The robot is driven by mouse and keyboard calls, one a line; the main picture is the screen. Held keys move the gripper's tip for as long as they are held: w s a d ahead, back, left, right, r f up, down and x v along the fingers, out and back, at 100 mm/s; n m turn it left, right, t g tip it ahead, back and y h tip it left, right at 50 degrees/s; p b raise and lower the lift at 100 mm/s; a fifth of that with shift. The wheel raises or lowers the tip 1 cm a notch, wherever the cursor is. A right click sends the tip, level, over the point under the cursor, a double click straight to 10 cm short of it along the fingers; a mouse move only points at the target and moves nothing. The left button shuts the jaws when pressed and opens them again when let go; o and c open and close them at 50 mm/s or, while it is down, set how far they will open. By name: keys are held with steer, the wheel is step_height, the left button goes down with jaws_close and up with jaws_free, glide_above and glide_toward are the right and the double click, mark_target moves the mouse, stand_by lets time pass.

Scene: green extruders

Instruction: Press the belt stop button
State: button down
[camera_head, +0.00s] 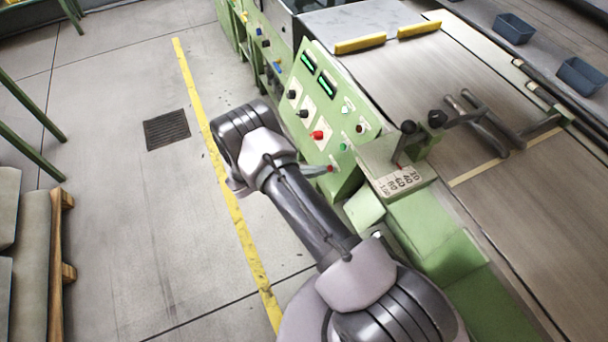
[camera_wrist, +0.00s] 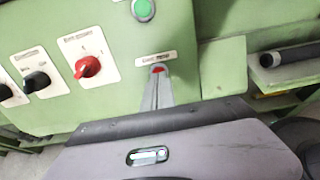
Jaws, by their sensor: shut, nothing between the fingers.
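A small red button (camera_wrist: 159,69) sits low on the green control panel (camera_wrist: 120,100), under a white label that is too blurred to read surely. My gripper (camera_wrist: 158,76) is shut and empty, and its fingertips are right at the red button, overlapping its lower part in the wrist view. I cannot tell whether they touch it or how far it is pressed. In the head view my gripper (camera_head: 324,170) reaches the panel's lower edge from the left, with the red button (camera_head: 331,169) at its tip.
A red rotary switch (camera_wrist: 87,67), black knobs (camera_wrist: 37,80) and a green button (camera_wrist: 143,9) are close by on the panel. A lever box (camera_head: 400,178) with a numbered scale stands to the right. The floor left of the yellow line (camera_head: 222,170) is clear around the grate.

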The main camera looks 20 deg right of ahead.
steer(key=shift+d+f, duration=0.2)
steer(key=shift+d, duration=0.4)
steer(key=shift+d+f+b, duration=0.3)
steer(key=shift+d+b, duration=0.1)
steer(key=shift+d, duration=0.35)
steer(key=shift+a+r, duration=0.2)
steer(key=shift+a, duration=0.2)
steer(key=p+v, duration=0.4)
steer(key=v, duration=0.9)
steer(key=shift+a, duration=0.2)
steer(key=shift+w+r, duration=0.1)
